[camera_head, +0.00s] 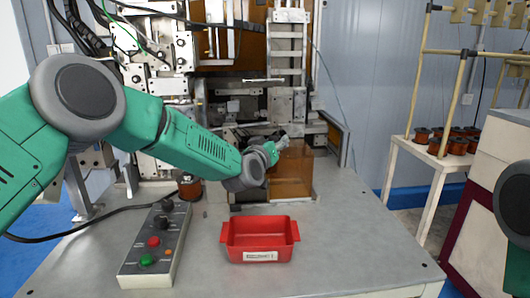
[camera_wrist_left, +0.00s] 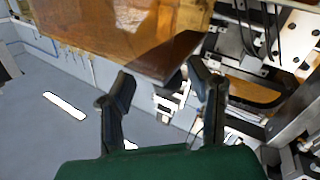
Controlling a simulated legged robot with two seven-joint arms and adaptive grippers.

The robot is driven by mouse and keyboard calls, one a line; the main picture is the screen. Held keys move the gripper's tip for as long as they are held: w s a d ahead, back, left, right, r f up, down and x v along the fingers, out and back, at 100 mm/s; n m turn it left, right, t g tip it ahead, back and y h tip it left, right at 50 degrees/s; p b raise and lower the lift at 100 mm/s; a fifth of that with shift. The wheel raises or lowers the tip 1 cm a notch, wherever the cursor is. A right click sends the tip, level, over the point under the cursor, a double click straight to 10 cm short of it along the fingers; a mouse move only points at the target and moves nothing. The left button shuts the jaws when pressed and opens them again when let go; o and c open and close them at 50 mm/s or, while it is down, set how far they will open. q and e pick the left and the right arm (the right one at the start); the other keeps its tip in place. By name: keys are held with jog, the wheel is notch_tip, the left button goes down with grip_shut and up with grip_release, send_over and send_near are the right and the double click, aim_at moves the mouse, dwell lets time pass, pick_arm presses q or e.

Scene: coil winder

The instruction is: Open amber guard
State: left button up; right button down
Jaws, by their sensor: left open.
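The amber guard (camera_head: 292,172) is a see-through orange-brown panel at the front of the coil winder, low and right of centre in the head view. In the left wrist view the amber panel (camera_wrist_left: 115,28) fills the upper left, with a dark edge strip (camera_wrist_left: 172,57) at its lower right. My left gripper (camera_head: 279,148) is at the panel's upper left part in the head view. In the wrist view its two dark fingers (camera_wrist_left: 160,76) are apart, with the strip's lower end near the gap between them. Contact cannot be told. My right gripper is out of view.
A red bin (camera_head: 260,241) stands on the grey table (camera_head: 345,235) in front of the machine. A control box (camera_head: 156,245) with buttons lies to its left. A rack with copper coils (camera_head: 456,143) stands at the right. The table right of the bin is clear.

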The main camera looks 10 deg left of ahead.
pick_arm(q)
jog(key=s+a, duration=0.2)
jog(key=s, duration=0.8)
jog(key=shift+a, duration=0.25)
